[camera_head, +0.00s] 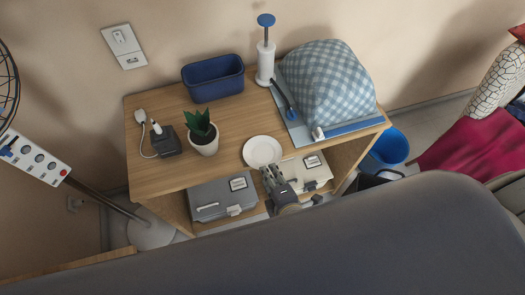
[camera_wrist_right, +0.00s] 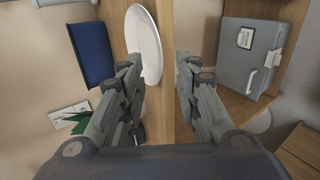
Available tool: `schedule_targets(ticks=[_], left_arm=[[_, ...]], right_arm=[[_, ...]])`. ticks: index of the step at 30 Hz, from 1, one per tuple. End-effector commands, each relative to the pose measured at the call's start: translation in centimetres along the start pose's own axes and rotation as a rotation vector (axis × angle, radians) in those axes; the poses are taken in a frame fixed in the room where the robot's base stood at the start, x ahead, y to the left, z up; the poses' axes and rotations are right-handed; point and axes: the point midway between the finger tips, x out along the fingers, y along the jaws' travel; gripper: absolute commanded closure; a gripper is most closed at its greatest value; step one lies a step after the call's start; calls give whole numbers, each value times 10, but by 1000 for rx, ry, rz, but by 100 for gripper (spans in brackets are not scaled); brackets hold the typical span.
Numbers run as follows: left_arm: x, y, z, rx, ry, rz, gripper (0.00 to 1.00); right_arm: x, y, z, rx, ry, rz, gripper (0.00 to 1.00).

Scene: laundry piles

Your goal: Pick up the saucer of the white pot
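The saucer (camera_head: 262,150) is a flat white round plate lying on the wooden table top near its front edge. It also shows in the right wrist view (camera_wrist_right: 147,42). The white pot (camera_head: 206,146) with a green plant stands to its left, apart from it. My right gripper (camera_head: 268,172) is at the table's front edge, just in front of the saucer. In the right wrist view my right gripper (camera_wrist_right: 158,64) is open and empty. One finger overlaps the saucer's rim in the picture; I cannot tell whether they touch. My left gripper is not in view.
The table (camera_head: 165,180) carries a blue bin (camera_head: 213,78), a dark charger (camera_head: 166,141), a paper-roll holder (camera_head: 265,60) and a checkered cloth cover (camera_head: 328,82). Grey (camera_head: 222,197) and white (camera_head: 307,172) boxes sit on the shelf below. A blue bucket (camera_head: 391,146) stands right.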

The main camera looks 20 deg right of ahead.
Motion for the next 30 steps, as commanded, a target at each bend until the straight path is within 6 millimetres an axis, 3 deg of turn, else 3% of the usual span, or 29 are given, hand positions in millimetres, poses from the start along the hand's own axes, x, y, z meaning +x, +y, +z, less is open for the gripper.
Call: schedule_targets(ticks=[9,18,23,30], left_arm=[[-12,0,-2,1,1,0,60],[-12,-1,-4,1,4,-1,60],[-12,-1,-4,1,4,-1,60],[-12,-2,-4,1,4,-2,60]], right_arm=[[36,2,-4,0,0,1,70],[39,1,-4,1,1,-1,70],[39,1,-4,0,1,-1,100],[39,1,-4,0,1,-1,100]])
